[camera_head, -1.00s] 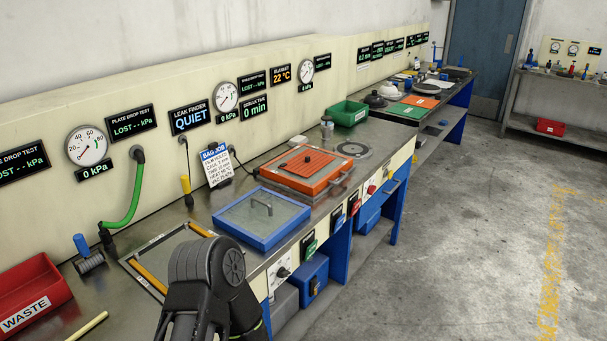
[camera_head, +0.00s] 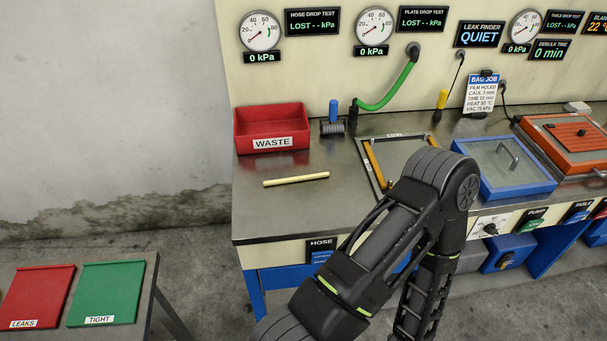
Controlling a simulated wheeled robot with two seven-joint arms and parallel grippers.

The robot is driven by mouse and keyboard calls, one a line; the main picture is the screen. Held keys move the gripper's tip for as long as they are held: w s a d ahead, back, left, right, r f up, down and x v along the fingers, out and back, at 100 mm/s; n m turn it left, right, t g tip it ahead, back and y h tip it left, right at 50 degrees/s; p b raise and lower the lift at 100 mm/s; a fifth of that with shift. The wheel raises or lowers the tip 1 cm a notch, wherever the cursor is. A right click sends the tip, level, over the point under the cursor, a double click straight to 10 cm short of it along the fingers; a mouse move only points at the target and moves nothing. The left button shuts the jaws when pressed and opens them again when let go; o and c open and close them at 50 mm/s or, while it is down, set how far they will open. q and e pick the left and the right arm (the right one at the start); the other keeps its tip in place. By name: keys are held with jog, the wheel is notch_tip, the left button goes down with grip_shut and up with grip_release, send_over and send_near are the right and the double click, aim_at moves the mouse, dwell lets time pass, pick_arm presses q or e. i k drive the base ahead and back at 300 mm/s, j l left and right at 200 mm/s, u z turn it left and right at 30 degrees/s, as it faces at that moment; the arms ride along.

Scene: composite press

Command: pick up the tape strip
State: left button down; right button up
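A pale yellow strip (camera_head: 296,180) lies flat on the steel bench top, in front of the red waste bin; it looks like the tape strip, though no label shows. Two orange-yellow strips lie in a framed plate (camera_head: 397,146) to its right, the left one (camera_head: 374,163) clear to see, the other mostly hidden. One of my arms rises from the bottom of the view, bends over the bench's front edge and comes back down, covering the plate's near part. Neither gripper shows in the view.
The red waste bin (camera_head: 271,130) stands behind the pale strip. A blue-framed tray (camera_head: 505,170) and an orange press (camera_head: 572,147) stand at right. Red (camera_head: 43,296) and green (camera_head: 107,292) plates lie on a low table at lower left. Bench around the strip is clear.

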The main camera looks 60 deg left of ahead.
aim_at(324, 175)
jog(key=u, duration=2.05)
jog(key=i+u, duration=0.15)
jog(key=u, duration=0.2)
jog(key=i+l, duration=0.25)
